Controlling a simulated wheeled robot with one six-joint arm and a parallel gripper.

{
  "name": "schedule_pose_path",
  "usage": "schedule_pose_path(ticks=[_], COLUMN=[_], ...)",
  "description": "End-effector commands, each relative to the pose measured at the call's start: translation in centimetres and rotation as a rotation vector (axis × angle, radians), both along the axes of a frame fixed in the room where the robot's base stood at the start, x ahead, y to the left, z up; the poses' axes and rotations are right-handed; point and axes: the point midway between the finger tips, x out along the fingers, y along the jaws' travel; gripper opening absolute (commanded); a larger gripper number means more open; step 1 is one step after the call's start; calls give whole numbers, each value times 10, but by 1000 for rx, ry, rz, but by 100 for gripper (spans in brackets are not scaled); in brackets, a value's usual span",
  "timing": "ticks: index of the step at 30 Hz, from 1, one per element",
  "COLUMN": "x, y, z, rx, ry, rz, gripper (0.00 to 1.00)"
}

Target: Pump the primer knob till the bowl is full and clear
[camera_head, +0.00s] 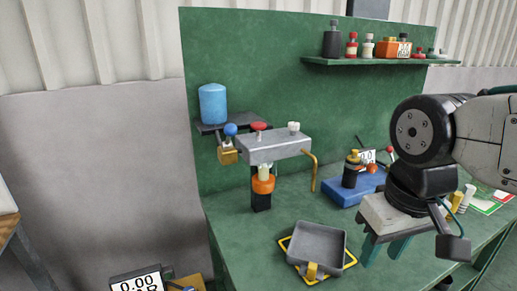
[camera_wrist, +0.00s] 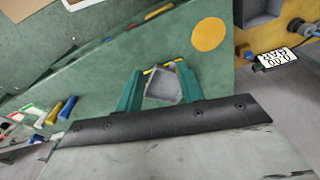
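A grey filter block (camera_head: 275,147) is fixed at the green back panel. A red knob (camera_head: 258,126) and a white ribbed knob (camera_head: 293,127) stand on its top; I cannot tell which is the primer knob. Under the block hangs a pale bowl-like part (camera_head: 264,171) with an orange ring (camera_head: 263,185); its fill and clarity are too small to tell. My gripper (camera_head: 385,250) is to the right of the block, over the bench and apart from the knobs. Its teal fingers are spread and empty, also in the wrist view (camera_wrist: 160,74).
A grey tray (camera_head: 318,245) sits on the bench left of my gripper. A blue base with fittings (camera_head: 350,190) stands behind. A blue tank (camera_head: 213,103) and a blue-knobbed valve (camera_head: 230,130) are left of the block. A shelf of bottles (camera_head: 380,60) is above. A display (camera_head: 138,283) reads 0.00.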

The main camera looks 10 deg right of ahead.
Motion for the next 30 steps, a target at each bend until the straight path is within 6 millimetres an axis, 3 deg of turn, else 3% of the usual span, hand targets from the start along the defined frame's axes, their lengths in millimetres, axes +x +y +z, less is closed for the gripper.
schedule_pose_path(ticks=[1, 3, 4, 30], x=[0, 0, 0, 0], y=[0, 0, 0, 0], z=[0, 0, 0, 0], rx=[0, 0, 0, 0], ry=[0, 0, 0, 0], rz=[0, 0, 0, 0], gripper=[23, 4, 0, 0])
